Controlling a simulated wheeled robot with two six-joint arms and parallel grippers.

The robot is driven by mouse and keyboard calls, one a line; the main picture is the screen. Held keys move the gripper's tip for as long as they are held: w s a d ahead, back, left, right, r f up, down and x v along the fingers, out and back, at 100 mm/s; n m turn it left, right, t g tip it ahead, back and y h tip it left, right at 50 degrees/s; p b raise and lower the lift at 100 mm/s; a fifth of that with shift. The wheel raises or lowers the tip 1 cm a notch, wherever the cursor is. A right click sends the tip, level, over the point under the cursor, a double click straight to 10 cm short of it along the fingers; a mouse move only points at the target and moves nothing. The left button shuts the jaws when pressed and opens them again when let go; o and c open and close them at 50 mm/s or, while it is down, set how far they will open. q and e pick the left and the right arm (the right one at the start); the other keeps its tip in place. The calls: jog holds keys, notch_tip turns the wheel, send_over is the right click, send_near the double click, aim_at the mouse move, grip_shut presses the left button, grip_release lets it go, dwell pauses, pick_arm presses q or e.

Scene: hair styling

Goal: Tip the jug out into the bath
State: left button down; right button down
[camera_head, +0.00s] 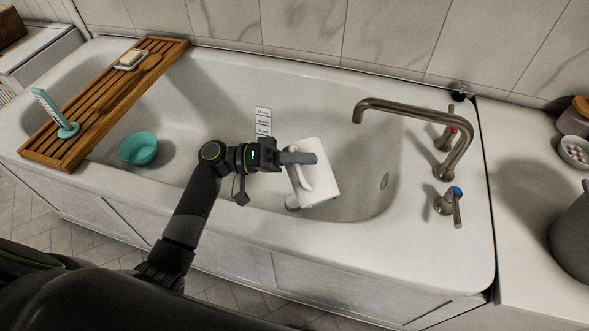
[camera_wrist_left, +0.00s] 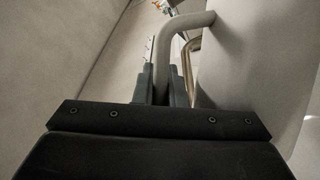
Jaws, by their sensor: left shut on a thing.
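The white jug (camera_head: 319,172) is held tilted over the bath (camera_head: 230,101), above the tap end of the basin. My left gripper (camera_head: 298,158) is shut on the jug's handle. The jug also shows in the left wrist view (camera_wrist_left: 252,70), with its handle (camera_wrist_left: 188,21) running between the two dark fingers (camera_wrist_left: 161,82). The jug's mouth is hard to make out, and no liquid is visible coming from it. My right gripper is not in view.
A bronze tap (camera_head: 408,109) with handles stands to the right of the jug. A teal bowl (camera_head: 138,148) sits in the bath. The middle of the basin is clear.

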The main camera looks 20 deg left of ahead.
aim_at(295, 150)
pick_arm(q)
jog(key=shift+w+a+f+n+h+b, duration=0.15)
jog(key=shift+w+a+f+n+b, duration=0.1)
jog(key=shift+w+n+b, duration=0.15)
jog(key=shift+w+a+f+n+h+b, duration=0.2)
jog(key=shift+w+f+b, duration=0.1)
jog(key=shift+b, duration=0.15)
jog(key=shift+w+a+f+n+t+b, duration=0.15)
jog(key=shift+w+a+n+t+b, duration=0.15)
jog(key=shift+w+n+b, duration=0.1)
jog(key=shift+w+a, duration=0.15)
jog(key=shift+w+a+f+n+t+h+b, duration=0.4)
jog(key=shift+w+n+b, duration=0.3)
jog(key=shift+n+b, duration=0.25)
jog(key=shift+w+a+f+n+t, duration=0.1)
jog(key=shift+w+a+n+t, duration=0.35)
jog(key=shift+n, duration=0.2)
jog(key=shift+g, duration=0.25)
